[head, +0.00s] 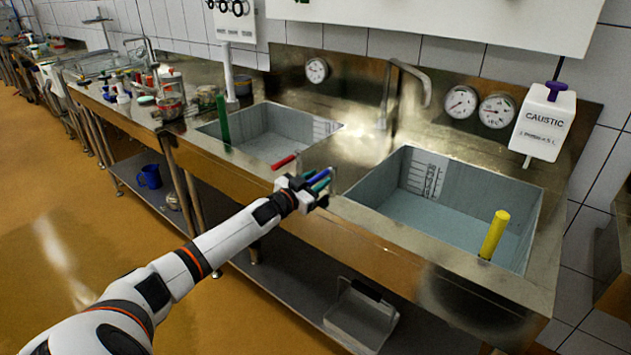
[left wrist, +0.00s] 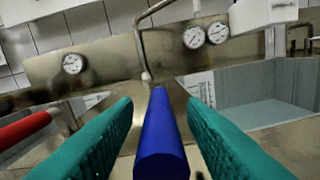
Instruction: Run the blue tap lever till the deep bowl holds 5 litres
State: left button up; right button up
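The blue tap lever (head: 319,174) sticks out at the counter's front edge between two sunken bowls. In the left wrist view the lever (left wrist: 161,140) lies between the teal fingers of my left gripper (left wrist: 160,108). The fingers are apart, with a gap to the lever on either side. The right bowl (head: 522,178) has a scale on its wall and looks the deeper; whether water stands in it I cannot tell. The left bowl (head: 333,123) also has a scale. The spout (head: 408,69) bends towards the right bowl; no stream shows. My right gripper is not in view.
A red lever (head: 284,162) lies just left of the blue one. A yellow pipe (head: 494,235) stands in the right bowl, a green one (head: 222,120) at the left bowl. A caustic dispenser (head: 543,122) and several gauges are on the wall. A blue mug (head: 149,177) is on the lower shelf.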

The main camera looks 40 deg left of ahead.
pick_arm(q)
jog(key=s, duration=1.2)
jog(key=shift+a, duration=0.15)
dwell(1.6)
